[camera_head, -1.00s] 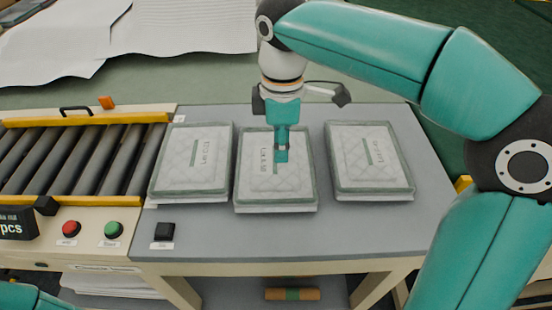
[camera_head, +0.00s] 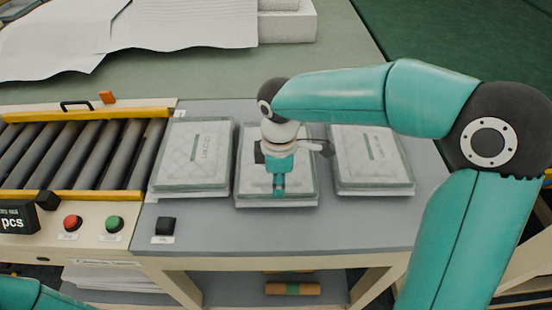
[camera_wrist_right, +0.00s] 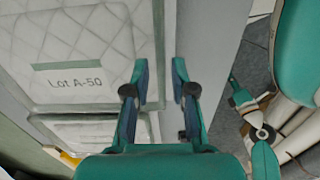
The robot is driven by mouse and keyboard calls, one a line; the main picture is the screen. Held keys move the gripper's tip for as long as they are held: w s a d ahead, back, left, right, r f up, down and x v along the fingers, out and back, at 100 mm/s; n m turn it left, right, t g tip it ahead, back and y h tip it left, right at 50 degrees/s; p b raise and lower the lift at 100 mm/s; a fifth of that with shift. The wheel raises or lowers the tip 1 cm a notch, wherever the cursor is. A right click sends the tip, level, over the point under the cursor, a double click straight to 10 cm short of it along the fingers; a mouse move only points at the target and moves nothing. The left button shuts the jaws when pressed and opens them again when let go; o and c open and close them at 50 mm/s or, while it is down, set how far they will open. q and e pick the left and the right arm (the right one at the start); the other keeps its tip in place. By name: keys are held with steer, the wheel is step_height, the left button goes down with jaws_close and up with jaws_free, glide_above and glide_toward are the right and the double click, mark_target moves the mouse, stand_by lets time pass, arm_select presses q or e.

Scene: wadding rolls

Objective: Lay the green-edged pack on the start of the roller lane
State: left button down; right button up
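Three pale quilted packs lie flat on the grey table: a left pack (camera_head: 180,172), a middle pack (camera_head: 250,165) and a right pack (camera_head: 365,170). All three show grey-green edging, so I cannot tell which one the task means. The middle pack also shows in the right wrist view (camera_wrist_right: 70,50), with the label "Lot A-50". My right gripper (camera_head: 279,190) is open at its near edge. In the wrist view its fingertips (camera_wrist_right: 160,68) stand on either side of that edge. The roller lane (camera_head: 75,155) at the left is bare. My left gripper is out of view.
The grey table (camera_head: 300,228) is clear in front of the packs. A black button (camera_head: 165,226) sits near its front left. Yellow rails (camera_head: 100,196) edge the lane, with red (camera_head: 72,222) and green (camera_head: 114,223) buttons in front. White sheets (camera_head: 185,22) lie behind.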

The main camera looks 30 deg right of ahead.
steer(key=shift+w+a+f, duration=0.1)
steer(key=shift+a+f, duration=0.05)
steer(key=shift+f, duration=1.7)
jaws_close()
steer(key=shift+r, duration=0.15)
